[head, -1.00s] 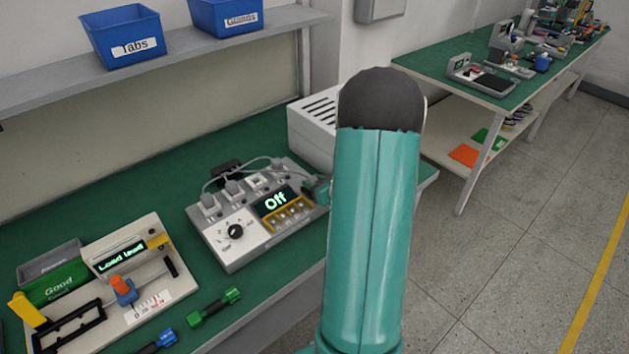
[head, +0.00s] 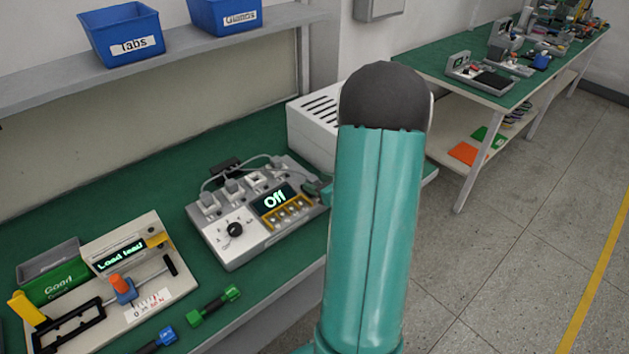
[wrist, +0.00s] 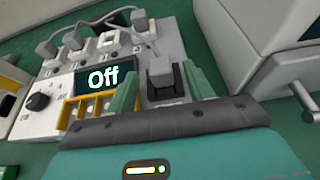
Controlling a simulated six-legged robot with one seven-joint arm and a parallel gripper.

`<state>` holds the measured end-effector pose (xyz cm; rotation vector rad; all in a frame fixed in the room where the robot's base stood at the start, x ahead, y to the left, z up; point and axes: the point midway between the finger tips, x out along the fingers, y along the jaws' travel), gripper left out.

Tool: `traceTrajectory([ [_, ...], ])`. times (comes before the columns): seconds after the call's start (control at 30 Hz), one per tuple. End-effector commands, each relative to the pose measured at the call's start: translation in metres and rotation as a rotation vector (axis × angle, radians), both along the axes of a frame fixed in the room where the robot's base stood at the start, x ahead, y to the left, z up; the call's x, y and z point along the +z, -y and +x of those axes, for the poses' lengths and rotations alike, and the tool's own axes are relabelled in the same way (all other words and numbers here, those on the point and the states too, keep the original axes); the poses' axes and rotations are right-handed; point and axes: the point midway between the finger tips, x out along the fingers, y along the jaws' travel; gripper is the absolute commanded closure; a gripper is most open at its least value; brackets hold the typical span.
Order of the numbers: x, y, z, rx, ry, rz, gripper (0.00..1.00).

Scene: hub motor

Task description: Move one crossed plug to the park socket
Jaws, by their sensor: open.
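The grey test box (head: 225,245) with a lit "Off" display (head: 273,199) stands on the bench; it also shows in the wrist view (wrist: 58,92). Grey corded plugs (head: 232,184) sit along its back row, seen in the wrist view too (wrist: 75,40). A grey plug (wrist: 160,70) stands apart at the box's right part, beside a dark block. My gripper (wrist: 162,88) is open, its green fingers on either side of this plug; contact cannot be told. In the head view my arm hides most of the gripper. I cannot tell which socket is the park socket.
A white slotted case (head: 312,130) stands close behind and right of the box. A shelf with blue bins (head: 120,35) is above.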

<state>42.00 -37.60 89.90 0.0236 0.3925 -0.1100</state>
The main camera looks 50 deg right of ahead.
Motion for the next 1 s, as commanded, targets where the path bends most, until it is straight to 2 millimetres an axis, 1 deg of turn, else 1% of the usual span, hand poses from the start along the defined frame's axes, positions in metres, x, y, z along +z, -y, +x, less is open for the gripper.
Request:
traceTrajectory([
  [0.1, 0.011, -0.001, -0.025, -0.004, 0.001, -0.003, 0.48],
  [0.3, 0.028, -0.006, -0.066, -0.003, 0.002, -0.003, 0.48],
  [0.4, 0.035, -0.008, -0.083, -0.005, 0.002, -0.002, 0.48],
  [0.5, 0.04, -0.01, -0.094, -0.002, 0.002, 0.0, 0.48],
  [0.67, 0.043, -0.011, -0.103, -0.002, 0.001, -0.001, 0.48],
  [1.0, 0.043, -0.011, -0.103, -0.001, 0.001, 0.0, 0.48],
])
